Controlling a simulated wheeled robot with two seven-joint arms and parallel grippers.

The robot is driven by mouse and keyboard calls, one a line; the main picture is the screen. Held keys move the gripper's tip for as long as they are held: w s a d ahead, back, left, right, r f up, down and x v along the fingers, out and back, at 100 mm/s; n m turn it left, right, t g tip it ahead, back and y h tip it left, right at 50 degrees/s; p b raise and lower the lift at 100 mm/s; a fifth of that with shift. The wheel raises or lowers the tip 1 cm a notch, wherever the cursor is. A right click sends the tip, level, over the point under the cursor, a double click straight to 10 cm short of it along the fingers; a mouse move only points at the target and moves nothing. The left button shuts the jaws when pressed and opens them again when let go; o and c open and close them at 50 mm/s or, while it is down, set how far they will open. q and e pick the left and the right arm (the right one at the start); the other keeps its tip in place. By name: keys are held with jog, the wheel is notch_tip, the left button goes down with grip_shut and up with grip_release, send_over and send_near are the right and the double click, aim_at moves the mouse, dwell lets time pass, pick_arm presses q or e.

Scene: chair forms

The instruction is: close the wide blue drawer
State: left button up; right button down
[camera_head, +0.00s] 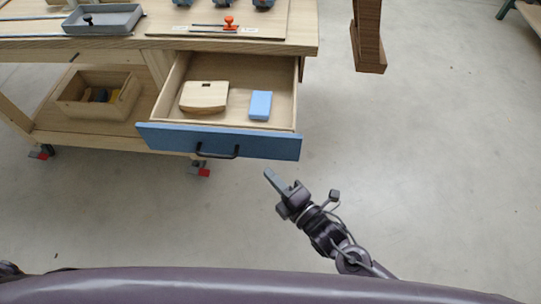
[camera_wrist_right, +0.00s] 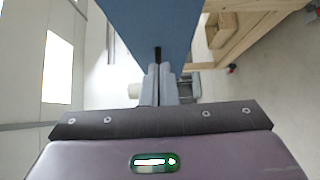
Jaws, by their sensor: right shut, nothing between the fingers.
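The wide blue drawer (camera_head: 270,146) stands pulled out from under the workbench in the head view. Its blue front carries a dark bar handle (camera_head: 218,152). Inside lie a wooden block (camera_head: 204,96) and a light blue box (camera_head: 260,105). My right gripper (camera_head: 270,176) is shut and empty, in front of and below the right half of the drawer front, apart from it in the head view. In the right wrist view the shut fingers (camera_wrist_right: 159,72) point toward the blue front (camera_wrist_right: 150,25); I cannot tell the exact gap. My left gripper is not in view.
The workbench top (camera_head: 300,35) holds a grey tray (camera_head: 103,19) and an orange-knobbed tool (camera_head: 229,23). A wooden crate (camera_head: 72,108) sits on the lower shelf at left. A wooden piece (camera_head: 368,40) stands at upper right. The floor (camera_head: 430,170) on the right is clear.

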aim_at(261, 149)
jog(key=w, duration=0.2)
jog(key=w+a+p, duration=0.1)
jog(key=w, duration=0.2)
jog(key=shift+w+a, duration=0.1)
jog(key=shift+w, duration=0.1)
jog(key=shift+w, duration=0.15)
